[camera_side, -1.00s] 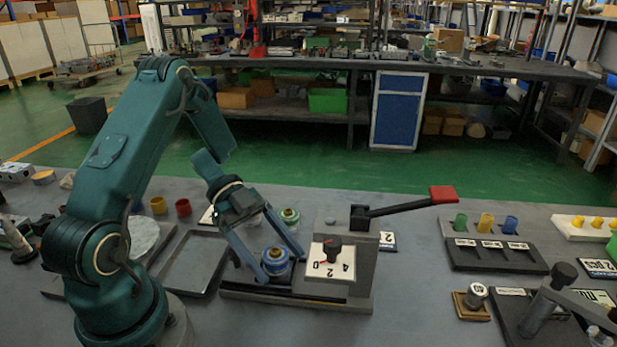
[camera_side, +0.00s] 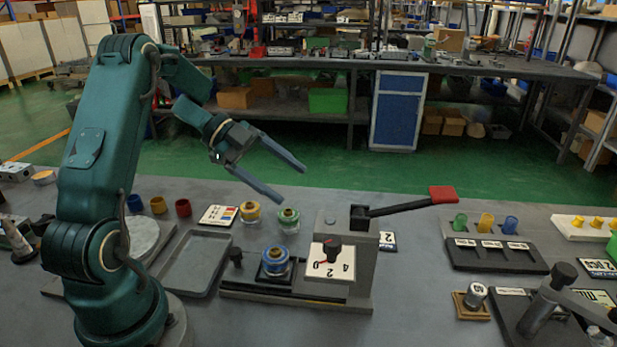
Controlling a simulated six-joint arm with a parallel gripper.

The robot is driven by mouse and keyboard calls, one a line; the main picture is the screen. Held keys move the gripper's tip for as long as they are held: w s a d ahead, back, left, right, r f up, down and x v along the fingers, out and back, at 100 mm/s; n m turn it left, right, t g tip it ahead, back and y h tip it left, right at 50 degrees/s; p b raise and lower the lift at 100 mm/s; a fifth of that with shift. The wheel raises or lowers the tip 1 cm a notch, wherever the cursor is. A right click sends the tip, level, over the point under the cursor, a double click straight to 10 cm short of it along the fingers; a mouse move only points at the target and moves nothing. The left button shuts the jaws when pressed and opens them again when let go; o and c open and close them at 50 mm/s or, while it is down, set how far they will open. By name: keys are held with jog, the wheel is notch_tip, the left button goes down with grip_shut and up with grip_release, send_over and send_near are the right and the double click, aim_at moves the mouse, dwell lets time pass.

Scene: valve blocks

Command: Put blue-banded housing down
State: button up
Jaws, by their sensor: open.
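The blue-banded housing (camera_side: 275,262) stands upright on the dark base of the press-like fixture (camera_side: 345,262), left of its white dial plate. My gripper (camera_side: 292,183) is open and empty. It is raised above and behind the housing, clear of it, with its two fingers pointing down to the right. A yellow-banded housing (camera_side: 250,212) and a green-banded housing (camera_side: 288,220) stand on the table behind the blue-banded one.
The fixture's lever with a red handle (camera_side: 443,194) sticks out to the right. An empty grey tray (camera_side: 195,262) lies left of the fixture. A rack with green, yellow and blue cylinders (camera_side: 490,250) stands at the right. Yellow and red cups (camera_side: 182,208) stand behind the tray.

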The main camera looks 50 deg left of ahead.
jog(key=w+r+n+t+y, duration=0.4)
jog(key=r+t+y, duration=0.15)
jog(key=r, duration=0.25)
jog(key=w+r+n+t+y, duration=0.4)
jog(key=w+r+n+y, duration=0.1)
jog(key=r+y, duration=0.15)
jog(key=s+d+f+n+g+h, duration=0.1)
jog(key=s+d+f+n+g, duration=0.2)
jog(key=s, duration=0.8)
jog(key=s+d+f+n+g+h, duration=0.1)
jog(key=s+d+f+n+g, duration=0.3)
jog(key=s+d+f+g, duration=0.3)
jog(key=s+d, duration=0.2)
jog(key=s, duration=0.3)
jog(key=shift+s+f, duration=0.25)
